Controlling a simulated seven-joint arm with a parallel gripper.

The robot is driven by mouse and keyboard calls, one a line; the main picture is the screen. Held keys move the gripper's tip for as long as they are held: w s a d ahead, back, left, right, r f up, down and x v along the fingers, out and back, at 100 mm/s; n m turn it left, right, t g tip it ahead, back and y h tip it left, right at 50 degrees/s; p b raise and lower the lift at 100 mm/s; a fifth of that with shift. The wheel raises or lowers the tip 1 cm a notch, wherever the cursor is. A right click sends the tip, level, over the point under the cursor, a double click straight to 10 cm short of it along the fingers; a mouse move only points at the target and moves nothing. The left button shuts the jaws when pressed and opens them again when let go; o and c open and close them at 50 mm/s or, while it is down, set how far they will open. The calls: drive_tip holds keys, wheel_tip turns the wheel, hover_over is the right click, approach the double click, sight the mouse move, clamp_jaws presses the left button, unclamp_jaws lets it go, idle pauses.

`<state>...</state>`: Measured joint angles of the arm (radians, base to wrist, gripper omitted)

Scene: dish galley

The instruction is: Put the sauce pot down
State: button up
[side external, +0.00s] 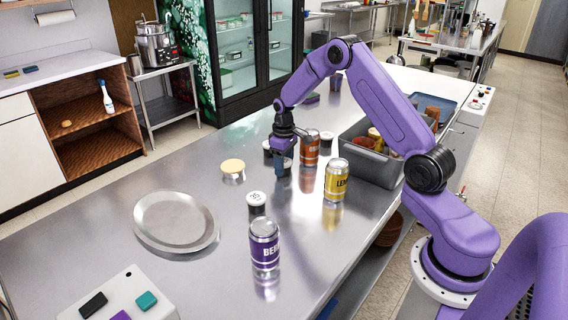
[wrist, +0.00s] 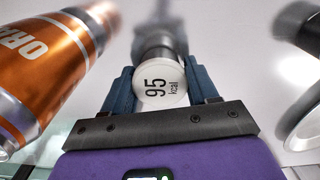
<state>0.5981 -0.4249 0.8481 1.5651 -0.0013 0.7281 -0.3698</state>
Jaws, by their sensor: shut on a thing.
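My gripper (side external: 284,168) is low over the steel counter, left of the orange can. In the side view the fingers mostly hide this pot. I cannot tell whether its base touches the counter (side external: 190,270).
An orange can (side external: 310,150) stands close by; it also shows in the wrist view (wrist: 45,75). A yellow can (side external: 336,181), a purple can (side external: 264,246), another white-lidded pot (side external: 256,199), a yellow-topped pot (side external: 233,167), a plate (side external: 175,220) and a grey bin (side external: 372,168) stand around.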

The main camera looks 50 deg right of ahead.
drive_tip(key=shift+f, duration=0.15)
drive_tip(key=o, duration=1.1)
drive_tip(key=shift+c, duration=0.2)
wheel_tip(320, 180, up, 12)
drive_tip(key=f, duration=0.1)
drive_tip(key=s+a+r+n, duration=0.2)
drive_tip(key=s+a, duration=0.1)
drive_tip(key=a, duration=0.4)
drive_tip(key=s+a+r+n, duration=0.1)
drive_tip(key=s+a+r, duration=0.25)
drive_tip(key=a, duration=0.25)
drive_tip(key=s+a+n, duration=0.1)
drive_tip(key=s+a, duration=0.2)
drive_tip(key=s, duration=0.3)
drive_tip(key=s+a+n, duration=0.2)
drive_tip(key=s+a, duration=0.1)
drive_tip(key=s, duration=0.4)
drive_tip(key=s+a+r+n, duration=0.1)
drive_tip(key=s+a, duration=0.2)
drive_tip(key=s, duration=0.3)
drive_tip(key=shift+s+a+n, duration=0.2)
drive_tip(key=shift+a+n, duration=0.05)
drive_tip(key=shift+n, duration=0.05)
drive_tip(key=shift+o, duration=0.4)
drive_tip(key=s+d+f+n, duration=0.1)
drive_tip(key=s+d+n, duration=0.1)
drive_tip(key=s, duration=0.9)
drive_tip(key=shift+s+f+n, duration=0.15)
drive_tip(key=shift+s+n, duration=0.2)
drive_tip(key=shift+n, duration=0.05)
